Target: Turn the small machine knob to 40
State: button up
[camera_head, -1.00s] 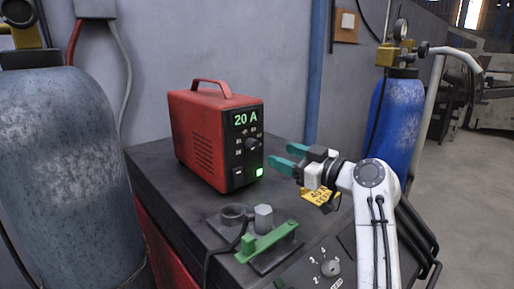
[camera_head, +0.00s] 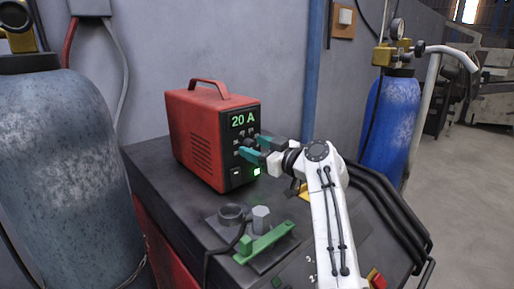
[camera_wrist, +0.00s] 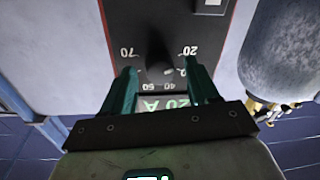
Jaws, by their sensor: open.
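The red machine (camera_head: 212,138) stands on the dark bench, and its lit display (camera_head: 243,119) reads 20 A. Its small dark knob (camera_wrist: 158,69) shows in the wrist view on the dark front panel, seen upside down, with marks such as 20, 40, 50 and 70 around it. My gripper (camera_head: 248,146) is at the panel with its teal fingers open. In the wrist view the fingers of my gripper (camera_wrist: 161,70) lie on either side of the knob with gaps visible. In the head view the fingers largely hide the knob.
A green-handled clamp (camera_head: 264,243) and a grey hex piece (camera_head: 261,218) are on the bench in front of the machine. A green-lit switch (camera_head: 257,171) is low on the panel. Gas cylinders stand left (camera_head: 60,180) and right (camera_head: 390,125). My arm covers the bench's right part.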

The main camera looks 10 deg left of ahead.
jog(key=c, duration=1)
jog(key=shift+m, duration=0.3)
jog(key=m+b, duration=0.2)
jog(key=m, duration=0.1)
jog(key=shift+f, duration=0.1)
jog(key=m, duration=0.5)
jog(key=shift+t, duration=0.3)
jog(key=m+p, duration=0.1)
jog(key=m, duration=0.3)
jog(key=shift+m, duration=0.4)
jog(key=shift+d+f+m+t+p, duration=0.1)
jog(key=shift+m+t+p, duration=0.4)
jog(key=shift+m+p, duration=1.55)
jog(key=shift+m+b, duration=0.7)
jog(key=shift+m, duration=0.05)
